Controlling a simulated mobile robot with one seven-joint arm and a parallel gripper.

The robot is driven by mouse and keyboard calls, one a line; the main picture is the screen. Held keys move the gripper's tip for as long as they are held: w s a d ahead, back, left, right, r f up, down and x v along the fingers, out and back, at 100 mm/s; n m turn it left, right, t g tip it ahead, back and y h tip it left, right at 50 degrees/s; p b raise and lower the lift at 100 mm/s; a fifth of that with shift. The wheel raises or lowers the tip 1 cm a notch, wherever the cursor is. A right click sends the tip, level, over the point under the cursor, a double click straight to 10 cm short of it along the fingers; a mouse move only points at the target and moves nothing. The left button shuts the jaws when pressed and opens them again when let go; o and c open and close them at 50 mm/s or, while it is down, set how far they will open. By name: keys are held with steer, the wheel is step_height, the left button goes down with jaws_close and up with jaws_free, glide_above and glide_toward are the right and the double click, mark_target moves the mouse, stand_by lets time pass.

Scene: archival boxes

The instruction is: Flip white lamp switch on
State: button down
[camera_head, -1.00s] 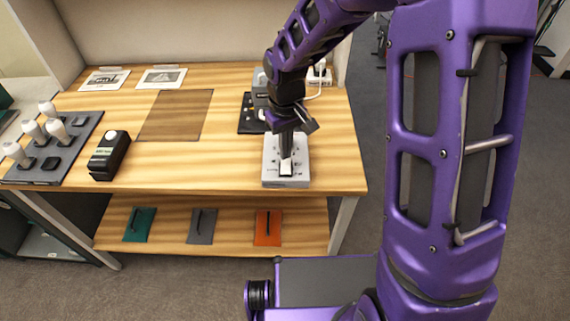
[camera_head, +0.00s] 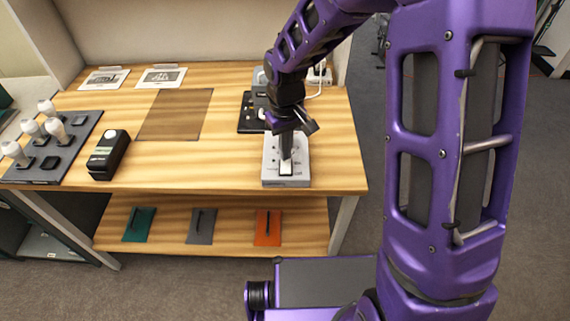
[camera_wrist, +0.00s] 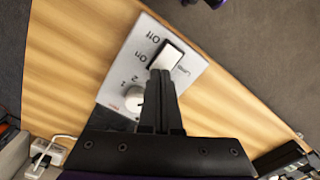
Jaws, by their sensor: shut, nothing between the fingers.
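The light grey lamp switch box (camera_head: 300,176) sits at the front right of the wooden desk top. Its white rocker switch (camera_head: 286,169) faces my robot's body. In the wrist view the white rocker switch (camera_wrist: 170,53) stands beside the printed words Off, On and Lamp. My gripper (camera_head: 286,156) is shut and empty, pointing down over the box. In the wrist view my gripper (camera_wrist: 160,74) has its fingertips at the rocker's end nearer the word On. They look close to or touching it; contact is hard to tell. They hide part of the rocker's edge.
A white round knob (camera_wrist: 134,98) is on the same panel, beside the fingers. A dark panel (camera_head: 250,124) lies just behind the box. A black device (camera_head: 108,160) and a grey tray (camera_head: 75,151) with white bulbs stand left.

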steer(key=shift+f+b, duration=0.45)
steer(key=shift+f, duration=0.2)
steer(key=shift+r+p, duration=2.8)
steer(key=shift+r, duration=0.75)
steer(key=shift+a, duration=0.1)
